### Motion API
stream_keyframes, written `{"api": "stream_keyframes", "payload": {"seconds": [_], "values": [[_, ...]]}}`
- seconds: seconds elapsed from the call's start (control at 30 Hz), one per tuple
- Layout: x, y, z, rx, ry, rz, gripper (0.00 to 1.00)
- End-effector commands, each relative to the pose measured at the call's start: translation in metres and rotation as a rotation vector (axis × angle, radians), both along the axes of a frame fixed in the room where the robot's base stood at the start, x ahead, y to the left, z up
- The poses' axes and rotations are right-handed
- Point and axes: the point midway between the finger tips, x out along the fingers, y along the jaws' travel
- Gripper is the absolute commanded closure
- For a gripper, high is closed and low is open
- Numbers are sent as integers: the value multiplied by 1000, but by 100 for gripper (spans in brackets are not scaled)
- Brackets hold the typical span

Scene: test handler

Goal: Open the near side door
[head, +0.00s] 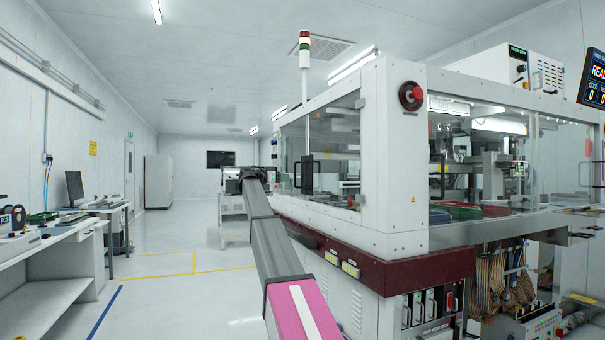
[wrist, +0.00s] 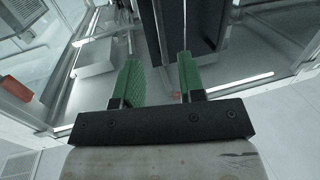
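The machine's left side has a clear side door (head: 336,150) in a white frame, and it looks shut. A black handle (head: 306,174) sits at that door's left part. My gripper (head: 255,174) is at the end of my outstretched arm, to the left of the handle in the head view; its fingers are too small to make out there. In the wrist view my gripper (wrist: 159,60) has its two green fingers apart with a gap between them. A large dark bar (wrist: 188,25), perhaps the handle, lies beyond the fingertips. I cannot tell whether they touch it.
The machine's front has another clear panel with a black handle (head: 438,175). A dark red ledge (head: 400,270) runs around the machine below the doors. A workbench (head: 50,255) stands along the left wall. The floor aisle (head: 165,290) between is clear.

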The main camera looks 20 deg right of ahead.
Motion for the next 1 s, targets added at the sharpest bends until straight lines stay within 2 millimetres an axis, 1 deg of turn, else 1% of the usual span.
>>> {"api": "stream_keyframes", "payload": {"seconds": [0.03,0.07,0.13,0.2,0.27,0.37,0.5,0.7,0.8,1.0], "values": [[4,-1,17,-14,-23,-9,64],[4,-1,23,-19,-33,-13,64],[4,-3,31,-29,-48,-19,64],[4,-7,34,-33,-53,-21,64],[5,-13,33,-33,-53,-22,64],[8,-28,33,-32,-52,-23,64],[15,-53,33,-31,-51,-22,64],[22,-84,33,-31,-50,-21,64],[24,-95,33,-31,-50,-21,64],[27,-106,32,-30,-50,-19,64]]}}
